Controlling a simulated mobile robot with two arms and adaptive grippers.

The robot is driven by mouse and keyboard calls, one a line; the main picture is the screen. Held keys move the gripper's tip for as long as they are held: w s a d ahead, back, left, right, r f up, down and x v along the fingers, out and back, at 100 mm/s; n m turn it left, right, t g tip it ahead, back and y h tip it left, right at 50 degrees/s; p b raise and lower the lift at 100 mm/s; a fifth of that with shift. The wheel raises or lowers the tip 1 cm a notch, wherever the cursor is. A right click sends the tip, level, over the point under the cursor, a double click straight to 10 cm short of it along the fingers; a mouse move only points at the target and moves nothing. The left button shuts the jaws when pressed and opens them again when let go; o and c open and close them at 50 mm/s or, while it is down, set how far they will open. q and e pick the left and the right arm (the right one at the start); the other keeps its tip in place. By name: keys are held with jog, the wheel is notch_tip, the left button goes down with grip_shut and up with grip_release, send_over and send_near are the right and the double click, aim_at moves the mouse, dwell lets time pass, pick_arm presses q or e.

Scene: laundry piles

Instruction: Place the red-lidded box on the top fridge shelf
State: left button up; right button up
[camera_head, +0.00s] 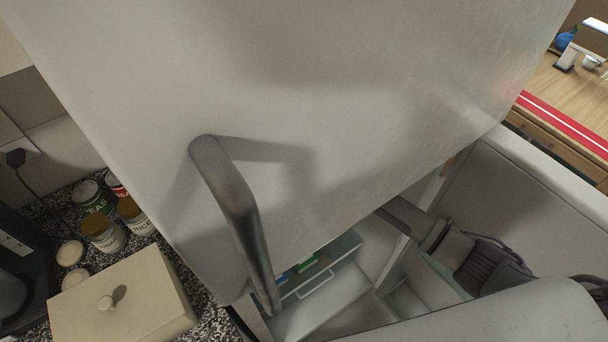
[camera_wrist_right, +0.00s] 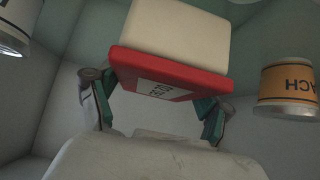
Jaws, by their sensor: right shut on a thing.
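In the right wrist view, the red-lidded box (camera_wrist_right: 180,40) has a cream body and a labelled red lid. My right gripper (camera_wrist_right: 156,97) is shut on it, with teal finger pads at either side of the lid. Pale walls surround them. In the head view, my right arm reaches into the open lower part of the fridge (camera_head: 280,90); the gripper and box are hidden behind the fridge front. A glass-like shelf (camera_head: 345,249) and white surfaces show inside. I cannot tell whether the box touches a shelf. My left gripper is not in view.
An orange-brown container (camera_wrist_right: 287,90) stands right of the box in the wrist view, and a labelled container (camera_wrist_right: 15,25) at upper left. The open fridge door (camera_head: 530,200) is close to my arm. Cans (camera_head: 103,233) and a lidded cream box (camera_head: 125,300) sit on the left counter.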

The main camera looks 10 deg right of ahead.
jog(key=shift+w+a+f+p, duration=0.1)
jog(key=shift+w+f+p, duration=0.1)
jog(key=shift+f, duration=0.2)
jog(key=shift+w+a+f+p, duration=0.1)
jog(key=shift+f+p, duration=0.05)
jog(key=shift+f, duration=0.2)
jog(key=shift+s, duration=0.1)
jog(key=shift+d, duration=0.1)
jog(key=shift+s+f, duration=0.1)
jog(key=o, duration=1.4)
jog(key=shift+f, duration=0.1)
